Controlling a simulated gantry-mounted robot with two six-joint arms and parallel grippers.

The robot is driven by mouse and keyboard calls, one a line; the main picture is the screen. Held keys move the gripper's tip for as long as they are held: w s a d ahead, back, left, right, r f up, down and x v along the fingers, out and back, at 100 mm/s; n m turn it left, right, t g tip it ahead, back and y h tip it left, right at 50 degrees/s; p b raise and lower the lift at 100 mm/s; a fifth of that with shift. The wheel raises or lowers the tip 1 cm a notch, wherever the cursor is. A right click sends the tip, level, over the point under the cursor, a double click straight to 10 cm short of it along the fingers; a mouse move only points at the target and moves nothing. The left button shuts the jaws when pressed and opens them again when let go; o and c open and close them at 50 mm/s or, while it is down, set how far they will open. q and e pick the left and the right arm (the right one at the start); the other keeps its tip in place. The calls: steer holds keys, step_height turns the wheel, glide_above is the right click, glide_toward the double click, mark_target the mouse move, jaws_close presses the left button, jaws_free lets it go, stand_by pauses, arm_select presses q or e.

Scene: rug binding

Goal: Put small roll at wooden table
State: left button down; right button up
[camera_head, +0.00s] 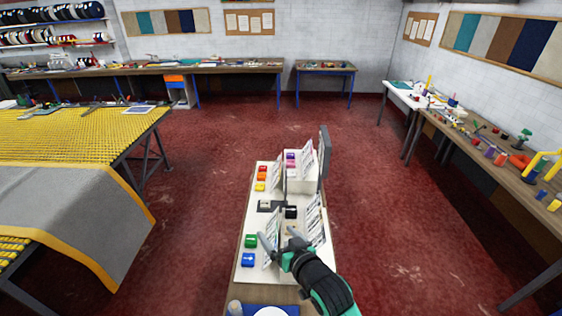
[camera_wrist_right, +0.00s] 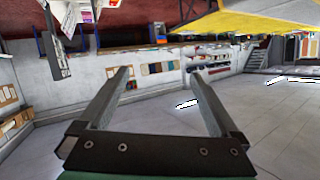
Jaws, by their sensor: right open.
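My right gripper (camera_head: 279,238) is open above the narrow central table (camera_head: 238,272), near its front half. In the right wrist view the two fingers (camera_wrist_right: 160,73) are spread with nothing between them. I cannot tell for sure which item is the small roll. Small coloured pieces stand on the narrow table: green (camera_head: 251,241), blue (camera_head: 248,260), red (camera_head: 262,169), yellow (camera_head: 260,187) and a black one (camera_head: 291,212). A long wooden table (camera_head: 480,160) with loose items runs along the right wall. My left gripper does not show.
Upright printed cards (camera_head: 314,218) and a dark panel (camera_head: 324,158) rise from the narrow table. A yellow-topped table (camera_head: 75,133) with a grey rug (camera_head: 75,205) is at left. Another wooden bench (camera_head: 235,67) lines the back wall. Red floor is clear between the tables.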

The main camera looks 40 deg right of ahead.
steer(key=w+a+r+n+t+y, duration=0.1)
steer(key=a+r+t, duration=0.15)
steer(key=r, duration=0.85)
steer(key=a+r+n+t, duration=0.1)
steer(key=a+r+t, duration=0.15)
steer(key=r, duration=0.75)
steer(key=s+a+r+n+t+y, duration=0.1)
steer(key=s+a+r+t, duration=0.1)
steer(key=s+r, duration=0.3)
steer(key=s+a+r+n+t+y, duration=0.1)
steer(key=s+r+t, duration=0.3)
steer(key=r, duration=0.9)
steer(key=s+a+r+n+t+y, duration=0.2)
steer(key=s+a+r, duration=0.2)
steer(key=r, duration=0.5)
steer(key=shift+s+t, duration=0.4)
steer(key=shift+s, duration=0.75)
steer(key=shift+f, duration=0.1)
